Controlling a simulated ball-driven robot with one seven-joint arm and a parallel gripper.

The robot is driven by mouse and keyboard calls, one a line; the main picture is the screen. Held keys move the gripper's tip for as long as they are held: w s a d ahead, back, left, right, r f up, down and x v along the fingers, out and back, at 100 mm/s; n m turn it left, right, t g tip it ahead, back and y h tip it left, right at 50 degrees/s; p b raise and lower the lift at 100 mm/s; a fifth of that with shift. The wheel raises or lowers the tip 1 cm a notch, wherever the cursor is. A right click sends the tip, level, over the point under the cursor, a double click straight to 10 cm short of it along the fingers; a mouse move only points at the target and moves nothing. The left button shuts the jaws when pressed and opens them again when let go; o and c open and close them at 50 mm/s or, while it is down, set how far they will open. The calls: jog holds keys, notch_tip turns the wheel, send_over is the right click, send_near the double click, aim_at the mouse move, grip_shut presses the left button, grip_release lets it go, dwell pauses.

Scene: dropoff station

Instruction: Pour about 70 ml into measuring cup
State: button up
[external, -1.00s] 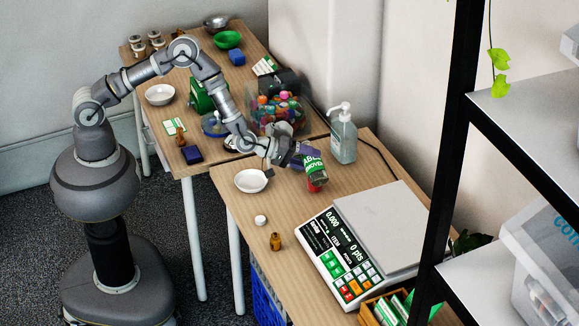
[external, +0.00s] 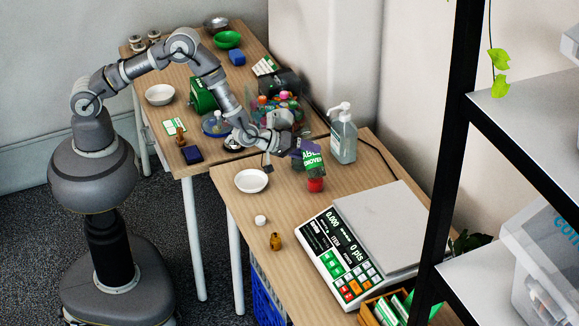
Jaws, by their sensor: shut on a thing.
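My gripper (external: 297,151) is shut on a bottle with a green and white label (external: 313,161). The bottle is held above the near table, with its lower end over a small red object (external: 316,184). I cannot tell whether the two touch or whether any liquid flows. No measuring cup can be made out for certain; the red object may be part of one, but its shape is mostly hidden by the bottle.
A white bowl (external: 251,181), a white cap (external: 261,220) and a small brown bottle (external: 275,241) stand on the near table. A pump bottle (external: 343,138) is behind the held bottle. A large scale (external: 372,238) fills the right side.

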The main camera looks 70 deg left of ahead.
jog(key=r+m+p, duration=0.1)
jog(key=y+p, duration=0.1)
jog(key=shift+a+r+m+y+p, duration=0.3)
jog(key=shift+r+m+p, duration=0.05)
jog(key=shift+r+m, duration=0.05)
jog(key=d+m+y+p, duration=0.1)
jog(key=p, duration=0.1)
jog(key=shift+m+y+p, duration=0.3)
jog(key=shift+m+p, duration=0.05)
jog(key=shift+m, duration=0.05)
jog(key=shift+m+y+p, duration=0.3)
jog(key=shift+p, duration=0.05)
jog(key=shift+d+f+m+t+y, duration=0.15)
jog(key=shift+f+m+t+y, duration=0.3)
jog(key=shift+m+y, duration=0.55)
